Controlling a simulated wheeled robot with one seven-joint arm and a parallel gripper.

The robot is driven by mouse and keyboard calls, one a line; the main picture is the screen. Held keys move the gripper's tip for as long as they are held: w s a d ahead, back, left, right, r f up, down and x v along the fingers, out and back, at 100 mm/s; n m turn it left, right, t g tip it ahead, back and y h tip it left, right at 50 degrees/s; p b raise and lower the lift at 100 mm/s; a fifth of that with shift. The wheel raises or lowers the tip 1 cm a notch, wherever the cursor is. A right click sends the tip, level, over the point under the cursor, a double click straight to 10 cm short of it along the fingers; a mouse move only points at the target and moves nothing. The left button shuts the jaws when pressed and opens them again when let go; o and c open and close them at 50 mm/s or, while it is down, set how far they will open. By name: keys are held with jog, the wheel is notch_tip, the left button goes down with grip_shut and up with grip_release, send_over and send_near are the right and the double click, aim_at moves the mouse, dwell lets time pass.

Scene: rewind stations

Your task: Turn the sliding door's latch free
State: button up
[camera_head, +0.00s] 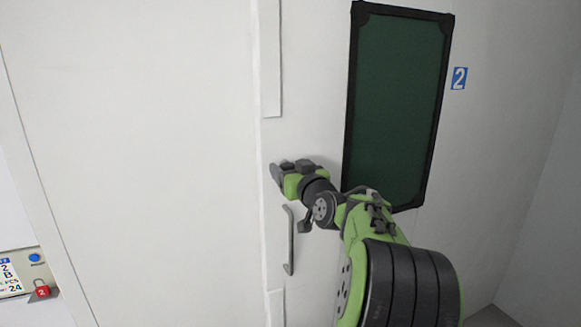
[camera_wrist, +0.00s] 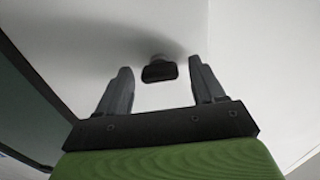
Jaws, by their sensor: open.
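The sliding door (camera_head: 315,145) is a white panel with a dark green framed window (camera_head: 395,105) and a grey vertical bar handle (camera_head: 289,240). My gripper (camera_head: 276,172) is at the door's left edge, above the bar handle. In the wrist view my gripper (camera_wrist: 160,80) is open, with its two grey fingers apart. A dark latch knob (camera_wrist: 159,70) on a round base shows between and just beyond the fingertips. I see no finger touching it. In the head view the latch is hidden behind my gripper.
A plain white wall panel (camera_head: 150,130) fills the left. At lower left are a red padlock (camera_head: 41,291), a blue button (camera_head: 35,257) and a label plate (camera_head: 10,279).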

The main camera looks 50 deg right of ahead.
jog(key=shift+c, duration=0.3)
jog(key=c, duration=1)
jog(key=shift+f+m+p, duration=0.1)
jog(key=shift+m+p, duration=2.3)
jog(key=shift+m, duration=6.5)
